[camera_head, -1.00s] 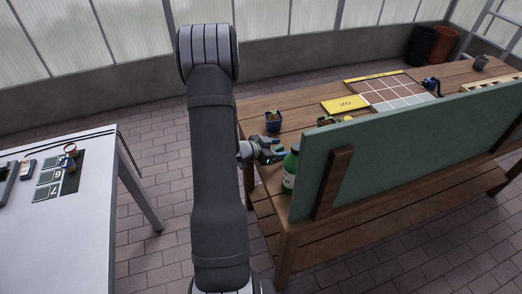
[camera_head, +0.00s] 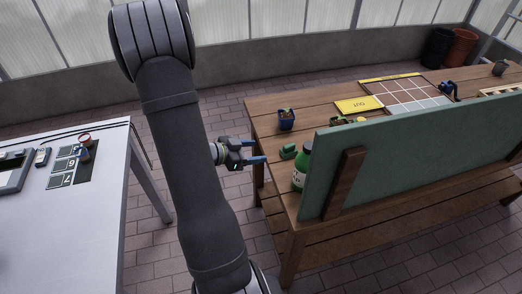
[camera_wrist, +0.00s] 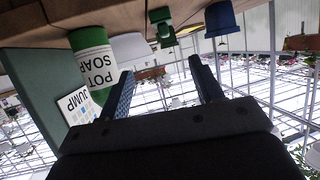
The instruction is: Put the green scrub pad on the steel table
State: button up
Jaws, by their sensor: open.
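A small green object (camera_head: 288,152), which looks like the scrub pad, sits near the left end of the wooden bench beside a green bottle (camera_head: 300,172). It also shows at the top of the wrist view (camera_wrist: 165,30), ahead of and between my fingertips. My gripper (camera_head: 259,151) is open and empty, just left of the green object and apart from it, at the bench's left edge. The pale steel table (camera_head: 85,240) stands at the left, with a wide gap of floor between it and the bench.
A blue plant pot (camera_head: 287,124) stands behind the green object. A tall green panel (camera_head: 400,150) rises along the bench front, right of the bottle.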

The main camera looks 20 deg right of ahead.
aim_at(284, 148)
jog(key=shift+a, duration=0.1)
dwell(0.3)
jog(key=x, duration=1)
jog(key=shift+w+a+f, duration=0.15)
jog(key=shift+w+f, duration=0.2)
jog(key=shift+f, duration=0.05)
jog(key=shift+x, duration=3.1)
jog(key=shift+f, duration=0.15)
jog(key=c, duration=1.1)
